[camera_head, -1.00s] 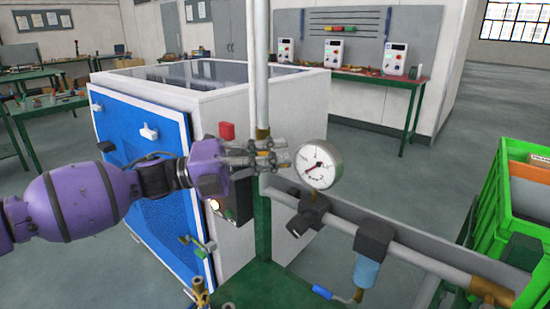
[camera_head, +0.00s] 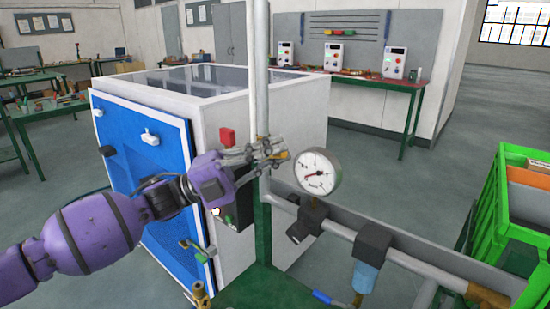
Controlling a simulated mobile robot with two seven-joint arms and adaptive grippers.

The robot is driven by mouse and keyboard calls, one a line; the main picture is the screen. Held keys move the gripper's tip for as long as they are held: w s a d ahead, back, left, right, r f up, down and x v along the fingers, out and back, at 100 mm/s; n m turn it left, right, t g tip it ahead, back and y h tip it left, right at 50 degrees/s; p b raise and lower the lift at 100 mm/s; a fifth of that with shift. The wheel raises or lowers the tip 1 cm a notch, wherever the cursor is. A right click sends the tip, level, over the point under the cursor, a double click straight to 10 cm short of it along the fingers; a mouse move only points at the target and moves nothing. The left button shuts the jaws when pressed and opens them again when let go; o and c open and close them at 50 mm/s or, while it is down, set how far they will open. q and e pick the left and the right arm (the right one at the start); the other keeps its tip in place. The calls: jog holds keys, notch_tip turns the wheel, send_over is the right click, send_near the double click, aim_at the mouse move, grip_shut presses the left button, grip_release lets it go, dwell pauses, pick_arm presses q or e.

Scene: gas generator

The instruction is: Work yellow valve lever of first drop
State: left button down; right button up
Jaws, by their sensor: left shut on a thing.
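My left gripper (camera_head: 268,154) comes in from the left on a purple arm. Its fingers are shut at the brass-coloured section of the vertical pipe (camera_head: 260,75), just left of the round pressure gauge (camera_head: 318,172). The fingers cover what they hold, and no yellow lever shows clearly there. A brass valve body (camera_head: 200,293) stands at the bottom edge. My right gripper is not in view.
A white cabinet with a blue front panel (camera_head: 150,185) stands behind the arm. A grey horizontal pipe (camera_head: 415,264) runs to the lower right, with a blue-bowled filter (camera_head: 365,275). Green crates (camera_head: 497,220) stand at the right. A workbench (camera_head: 375,83) is at the back.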

pick_arm(q)
jog(key=shift+w+a+r+n+t+h+p, duration=0.2)
jog(key=shift+r+n+t, duration=0.15)
jog(key=shift+n+t, duration=0.3)
jog(key=shift+w+a+r+n+t+h+p, duration=0.1)
jog(key=shift+r+n+t+h+p, duration=0.1)
jog(key=shift+r+n+t, duration=0.4)
jog(key=shift+w+a+r+n+t+h+p, duration=0.1)
jog(key=shift+a+n+t+p, duration=0.2)
jog(key=shift+n, duration=0.55)
jog(key=shift+d, duration=0.15)
jog(key=c, duration=1.7)
grip_release()
jog(key=shift+c, duration=0.2)
jog(key=shift+f, duration=0.1)
jog(key=v, duration=1.2)
